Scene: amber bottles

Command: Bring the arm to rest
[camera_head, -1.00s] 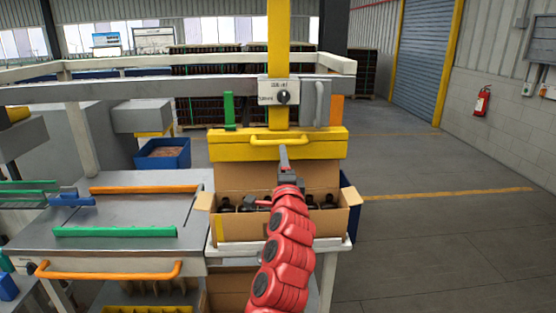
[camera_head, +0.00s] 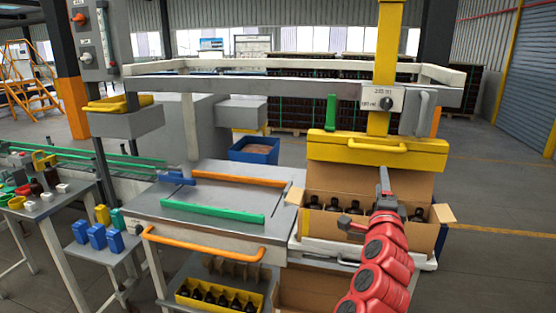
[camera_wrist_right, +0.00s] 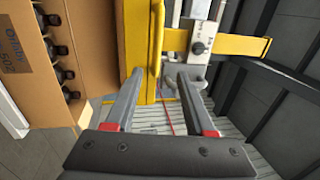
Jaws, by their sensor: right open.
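My right arm is red and comes in from the bottom right of the head view. Its gripper (camera_head: 367,203) is in front of and above an open cardboard box (camera_head: 320,226) that holds several dark amber bottles (camera_head: 352,208). In the right wrist view the two grey fingers of the right gripper (camera_wrist_right: 164,108) are apart with nothing between them. There the box (camera_wrist_right: 40,45) stands to the left with bottles (camera_wrist_right: 60,73) along its edge, apart from the fingers. My left gripper is not in view.
A yellow press head (camera_head: 375,152) with a handle hangs over the box. To the left is a grey table (camera_head: 215,200) with orange and green rails. A yellow crate (camera_head: 218,298) of bottles sits low. Small stands hold blue blocks (camera_head: 97,236). Open floor (camera_head: 490,265) lies at right.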

